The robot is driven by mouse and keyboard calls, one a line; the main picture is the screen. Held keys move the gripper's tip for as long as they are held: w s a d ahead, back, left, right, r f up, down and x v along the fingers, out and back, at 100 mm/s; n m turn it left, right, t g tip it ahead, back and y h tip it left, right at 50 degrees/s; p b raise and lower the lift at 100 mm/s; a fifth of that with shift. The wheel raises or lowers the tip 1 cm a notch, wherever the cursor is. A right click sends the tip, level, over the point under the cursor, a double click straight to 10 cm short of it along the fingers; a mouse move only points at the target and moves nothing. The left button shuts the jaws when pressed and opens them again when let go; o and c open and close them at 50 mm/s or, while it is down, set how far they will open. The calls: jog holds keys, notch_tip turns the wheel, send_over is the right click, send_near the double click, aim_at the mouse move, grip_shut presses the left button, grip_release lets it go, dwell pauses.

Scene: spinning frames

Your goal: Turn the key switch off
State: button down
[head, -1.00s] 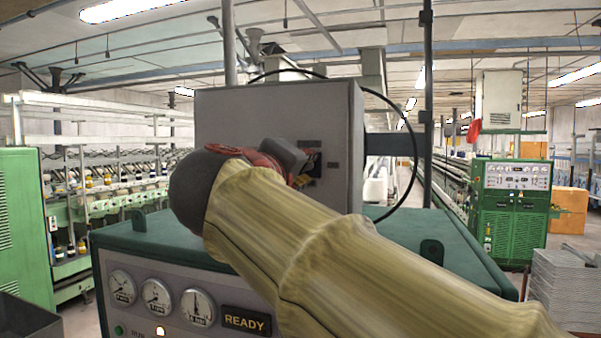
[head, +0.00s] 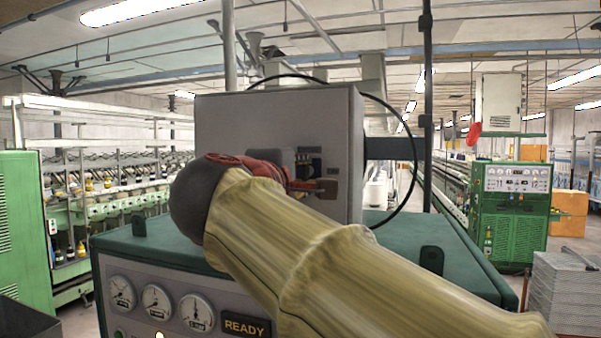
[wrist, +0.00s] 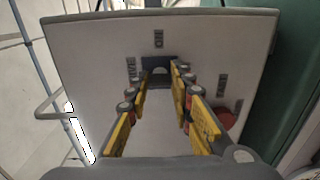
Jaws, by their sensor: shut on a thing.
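The grey control box (head: 235,118) stands on a green machine. Its dark key switch plate (wrist: 158,63) shows in the wrist view, with small labels around it that are mostly hard to read; the upper one looks like ON. My gripper (wrist: 162,76) has its yellow-padded fingers on either side of the key at the plate, shut on it. The key is mostly hidden between the fingertips, so its angle cannot be told. In the head view my arm covers part of the box's front, and the dark switch area (head: 314,158) shows just above the gripper.
A red round button (wrist: 224,119) sits on the box face, right of the fingers in the wrist view. The green machine (head: 140,240) carries gauges and a READY sign (head: 245,325). A black cable (head: 408,190) loops behind the box.

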dwell(0.3)
jog(key=c, duration=1.6)
grip_release()
jog(key=shift+c, duration=0.2)
jog(key=shift+o, duration=0.4)
jog(key=v, duration=1.2)
